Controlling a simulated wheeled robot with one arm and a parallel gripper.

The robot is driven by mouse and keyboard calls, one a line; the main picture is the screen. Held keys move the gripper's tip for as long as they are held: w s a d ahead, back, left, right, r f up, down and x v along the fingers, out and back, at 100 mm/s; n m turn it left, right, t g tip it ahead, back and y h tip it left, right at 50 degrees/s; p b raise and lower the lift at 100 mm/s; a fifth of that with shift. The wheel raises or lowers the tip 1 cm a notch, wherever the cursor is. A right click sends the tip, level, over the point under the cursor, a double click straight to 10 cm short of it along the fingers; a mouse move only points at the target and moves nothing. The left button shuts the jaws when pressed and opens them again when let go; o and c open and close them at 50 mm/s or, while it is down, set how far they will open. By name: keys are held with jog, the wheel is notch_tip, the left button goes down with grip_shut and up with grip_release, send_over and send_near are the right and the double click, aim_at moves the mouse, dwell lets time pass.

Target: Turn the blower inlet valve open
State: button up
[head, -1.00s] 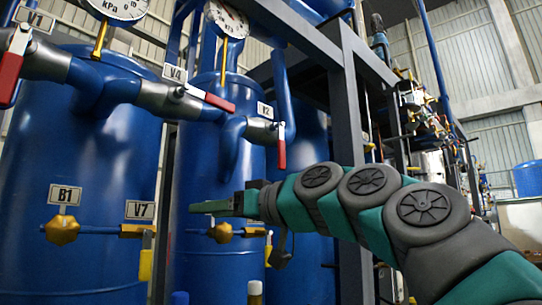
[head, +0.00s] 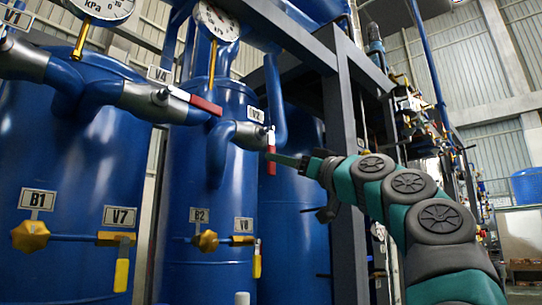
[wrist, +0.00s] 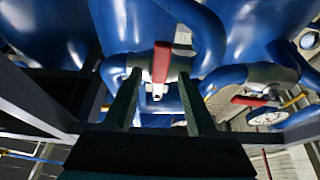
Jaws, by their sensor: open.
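A red lever handle (head: 271,166) hangs downward at the valve tagged V2 (head: 256,114), on the pipe of the middle blue tank. No tag in view reads "blower inlet". My gripper (head: 275,157) is at this handle, its fingertips overlapping it in the head view. In the wrist view, the red handle (wrist: 162,60) lies between the two fingers of my open gripper (wrist: 159,76), with a gap on both sides. Nothing is held.
A red V4 handle (head: 197,101) sits up and left of my gripper. Yellow handles V7 (head: 122,270) and V8 (head: 257,262) hang lower, beside yellow knobs B1 (head: 30,236) and B2 (head: 205,241). A dark frame post (head: 342,180) stands behind my arm.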

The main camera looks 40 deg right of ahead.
aim_at(271, 175)
jog(key=shift+p+x, duration=0.55)
jog(key=shift+x, duration=1.7)
grip_shut()
jog(key=shift+a+f, duration=0.1)
